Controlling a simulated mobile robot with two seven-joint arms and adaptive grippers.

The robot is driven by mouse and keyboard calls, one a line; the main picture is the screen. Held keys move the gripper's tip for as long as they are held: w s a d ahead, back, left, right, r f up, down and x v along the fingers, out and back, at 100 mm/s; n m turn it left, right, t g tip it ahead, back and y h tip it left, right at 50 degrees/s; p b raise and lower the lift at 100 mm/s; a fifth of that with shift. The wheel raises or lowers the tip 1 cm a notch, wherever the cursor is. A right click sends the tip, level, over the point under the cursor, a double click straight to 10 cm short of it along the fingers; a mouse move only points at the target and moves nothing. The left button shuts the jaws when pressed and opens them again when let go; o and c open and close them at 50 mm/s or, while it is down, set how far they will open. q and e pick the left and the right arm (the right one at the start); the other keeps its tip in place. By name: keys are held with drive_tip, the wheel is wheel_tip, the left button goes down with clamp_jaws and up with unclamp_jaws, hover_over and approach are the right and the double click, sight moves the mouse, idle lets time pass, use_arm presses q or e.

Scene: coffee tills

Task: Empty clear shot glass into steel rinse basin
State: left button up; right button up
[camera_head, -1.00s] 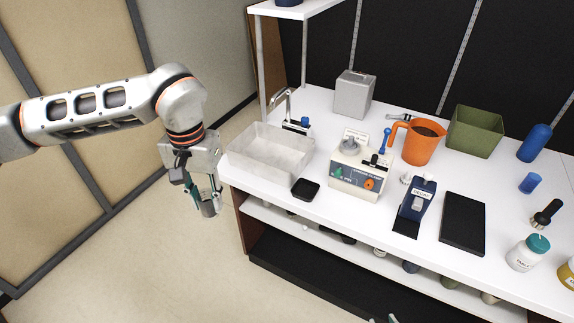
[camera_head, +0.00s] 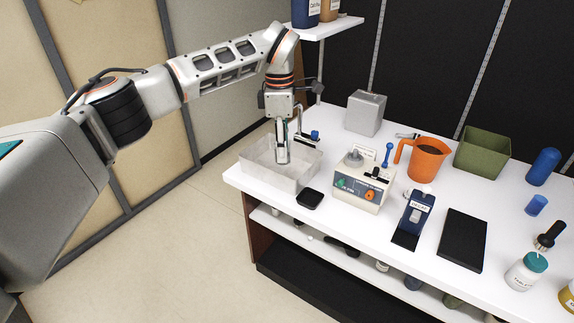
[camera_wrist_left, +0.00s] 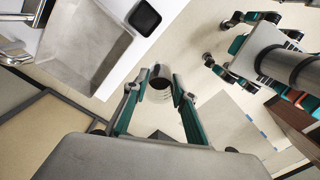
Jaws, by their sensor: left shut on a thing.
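My left gripper (camera_head: 282,157) is shut on the clear shot glass. In the left wrist view the glass (camera_wrist_left: 160,90) sits between the two teal fingers (camera_wrist_left: 160,98), with a dark patch at its middle; I cannot tell how much liquid it holds. In the head view the fingers hang in front of the steel rinse basin (camera_head: 268,177), overlapping its inside. In the left wrist view the basin (camera_wrist_left: 88,45) lies up and left of the glass, and floor shows behind the glass. My right gripper (camera_wrist_left: 222,42) shows at the upper right there, fingers apart and empty.
A faucet (camera_head: 312,112) stands behind the basin. A black square dish (camera_head: 310,198) and a cream machine (camera_head: 360,185) stand to its right. An orange jug (camera_head: 428,160) and a green bin (camera_head: 482,153) are farther right. Floor lies left of the counter.

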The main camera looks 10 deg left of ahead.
use_arm(q)
drive_tip(key=w+d+r+n, duration=0.2)
drive_tip(key=w+d+n, duration=0.1)
drive_tip(key=n, duration=0.6)
drive_tip(key=w+d+r+n+t, duration=0.1)
drive_tip(key=w+d+r+n, duration=0.1)
drive_tip(key=n, duration=0.8)
drive_tip(key=shift+w+d+r, duration=0.4)
drive_tip(key=shift+d+r, duration=0.1)
drive_tip(key=shift+n, duration=0.3)
drive_tip(key=shift+d+r+n, duration=0.15)
drive_tip(key=shift+n, duration=0.35)
